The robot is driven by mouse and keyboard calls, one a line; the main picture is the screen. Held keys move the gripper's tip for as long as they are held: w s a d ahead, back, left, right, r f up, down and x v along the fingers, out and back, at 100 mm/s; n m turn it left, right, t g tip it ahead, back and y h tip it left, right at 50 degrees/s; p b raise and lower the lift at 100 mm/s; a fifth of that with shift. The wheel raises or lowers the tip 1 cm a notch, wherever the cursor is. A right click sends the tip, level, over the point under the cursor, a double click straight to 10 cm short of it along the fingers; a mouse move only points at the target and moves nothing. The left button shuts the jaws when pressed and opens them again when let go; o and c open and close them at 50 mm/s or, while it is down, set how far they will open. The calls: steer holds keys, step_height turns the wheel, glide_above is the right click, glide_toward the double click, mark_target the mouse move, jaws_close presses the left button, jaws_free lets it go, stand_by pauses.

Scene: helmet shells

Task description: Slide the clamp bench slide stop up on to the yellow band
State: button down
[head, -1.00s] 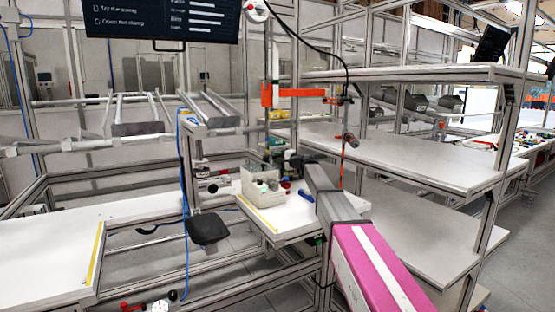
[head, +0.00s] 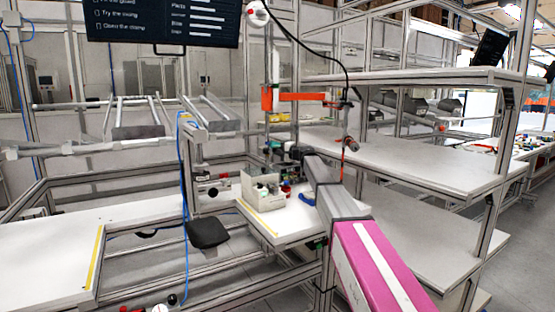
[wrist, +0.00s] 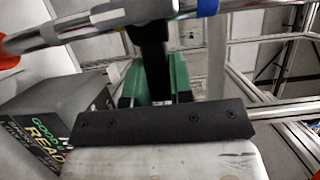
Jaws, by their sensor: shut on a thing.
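My gripper (wrist: 154,92) fills the lower middle of the wrist view, behind a black bar with screws. Green parts stand on both sides of a dark upright piece (wrist: 153,55), which I take to be the slide stop. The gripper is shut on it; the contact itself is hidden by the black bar. In the head view my gripper (head: 277,148) is small and dark, at the end of my pink and grey arm, above the clamp bench (head: 290,222) and by an upright post. A yellow strip (head: 258,218) runs along the bench's left edge. I cannot tell a yellow band on the post.
A pale open box (head: 252,188) with small items stands on the bench below my gripper. An orange bracket (head: 300,97) and hanging cable are above it. White shelves (head: 420,150) stand at the right. A grey box with lettering (wrist: 40,120) is close at the left in the wrist view.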

steer(key=shift+r, duration=0.1)
steer(key=c, duration=1.3)
jaws_free()
steer(key=shift+d, duration=0.1)
steer(key=v, duration=1)
steer(key=shift+s+d, duration=0.25)
